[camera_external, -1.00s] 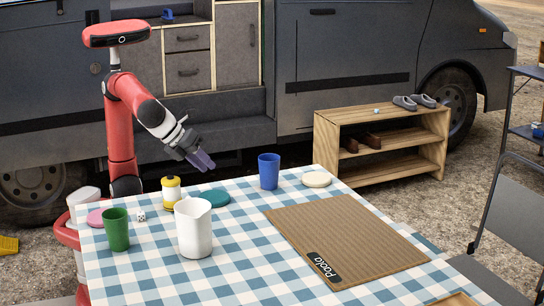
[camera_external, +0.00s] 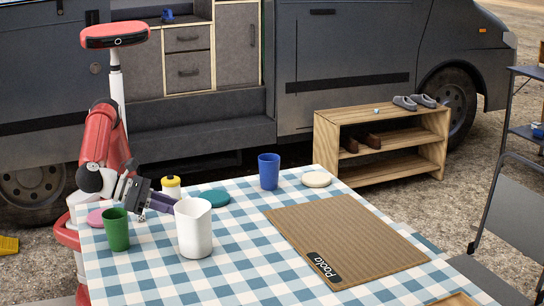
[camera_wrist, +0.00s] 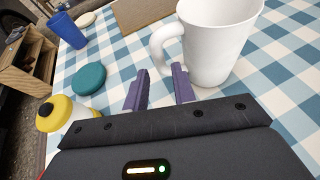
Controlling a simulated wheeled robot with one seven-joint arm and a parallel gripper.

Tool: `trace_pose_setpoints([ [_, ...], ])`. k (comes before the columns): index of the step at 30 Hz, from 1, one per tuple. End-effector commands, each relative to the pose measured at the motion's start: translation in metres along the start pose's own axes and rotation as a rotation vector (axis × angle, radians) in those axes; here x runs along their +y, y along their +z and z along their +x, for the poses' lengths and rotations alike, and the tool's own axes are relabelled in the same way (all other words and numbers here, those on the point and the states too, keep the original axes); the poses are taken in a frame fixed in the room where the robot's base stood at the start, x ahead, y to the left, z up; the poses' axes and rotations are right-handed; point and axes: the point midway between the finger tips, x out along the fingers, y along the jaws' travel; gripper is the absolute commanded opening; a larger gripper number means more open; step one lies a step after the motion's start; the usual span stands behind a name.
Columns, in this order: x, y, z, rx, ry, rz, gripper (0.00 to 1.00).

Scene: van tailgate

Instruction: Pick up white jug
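The white jug (camera_external: 193,230) stands upright on the checked tablecloth, near the left front of the table. In the wrist view the jug (camera_wrist: 219,40) shows its handle on the left side, facing my gripper. My gripper (camera_external: 171,203) is low over the table, just left of and behind the jug. In the wrist view my gripper's two purple fingers (camera_wrist: 163,88) are apart with a gap between them, and nothing is held. The fingertips are close to the handle; I cannot tell whether they touch it.
A green cup (camera_external: 117,231) stands left of the jug. A yellow container (camera_external: 171,187), a teal disc (camera_external: 215,197), a blue cup (camera_external: 269,171) and a cream disc (camera_external: 316,179) lie behind. A brown mat (camera_external: 345,238) covers the table's right part. Cloth right of the jug is clear.

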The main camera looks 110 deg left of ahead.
Motion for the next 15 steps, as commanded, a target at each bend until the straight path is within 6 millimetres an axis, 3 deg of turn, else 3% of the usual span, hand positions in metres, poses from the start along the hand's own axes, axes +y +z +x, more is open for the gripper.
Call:
trace_pose_setpoints([
  [5, 0.001, -0.003, 0.013, 0.0, 0.002, -0.002, 0.26],
  [15, 0.001, -0.003, 0.069, 0.001, 0.002, -0.001, 0.26],
])
